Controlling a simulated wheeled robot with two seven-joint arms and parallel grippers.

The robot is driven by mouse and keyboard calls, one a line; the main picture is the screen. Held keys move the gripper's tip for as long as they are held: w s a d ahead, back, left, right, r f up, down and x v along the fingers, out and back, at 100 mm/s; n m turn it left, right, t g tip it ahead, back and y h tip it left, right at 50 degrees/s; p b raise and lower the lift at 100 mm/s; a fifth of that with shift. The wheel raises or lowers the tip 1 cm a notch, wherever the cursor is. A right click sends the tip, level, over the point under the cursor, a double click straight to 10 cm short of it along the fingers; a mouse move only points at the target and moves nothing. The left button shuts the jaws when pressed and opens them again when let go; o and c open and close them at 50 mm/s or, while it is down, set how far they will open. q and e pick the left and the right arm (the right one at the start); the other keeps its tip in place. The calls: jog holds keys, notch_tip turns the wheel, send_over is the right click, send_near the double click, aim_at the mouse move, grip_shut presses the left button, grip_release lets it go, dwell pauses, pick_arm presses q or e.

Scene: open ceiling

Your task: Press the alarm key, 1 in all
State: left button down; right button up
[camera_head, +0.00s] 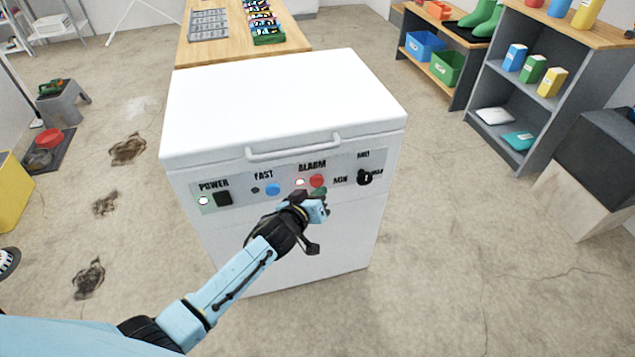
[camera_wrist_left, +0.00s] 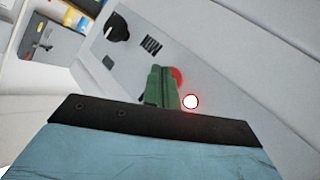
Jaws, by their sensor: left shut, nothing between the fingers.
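The red alarm key (camera_head: 317,181) sits under the ALARM label on the grey control panel (camera_head: 235,195) of a white chest machine (camera_head: 285,100). A small lamp (camera_head: 300,182) left of the key glows white with a red rim. My left gripper (camera_head: 321,193) is shut and empty, its green fingertips just below and in front of the key. In the left wrist view the green fingers (camera_wrist_left: 160,88) overlap part of the red key (camera_wrist_left: 177,76), with the lit lamp (camera_wrist_left: 190,101) beside it. I cannot tell whether they touch the key. My right gripper is not in view.
The panel also has a black POWER switch (camera_head: 223,198), a blue FAST button (camera_head: 272,189) and a black knob (camera_head: 364,177). A handle bar (camera_head: 293,147) juts out above the panel. Shelves (camera_head: 535,75) stand at the right; the floor in front is clear.

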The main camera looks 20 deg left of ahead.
pick_arm(q)
jog(key=shift+w+a, duration=0.25)
jog(key=shift+w, duration=0.1)
jog(key=shift+w+a, duration=0.25)
jog(key=shift+w, duration=0.1)
dwell(1.1)
jog(key=shift+s+d+p, duration=0.45)
jog(key=shift+s, duration=0.25)
jog(key=s+d+p, duration=0.1)
jog(key=s, duration=0.1)
jog(key=s+d, duration=0.2)
jog(key=shift+s+p, duration=0.1)
jog(key=shift+p, duration=0.25)
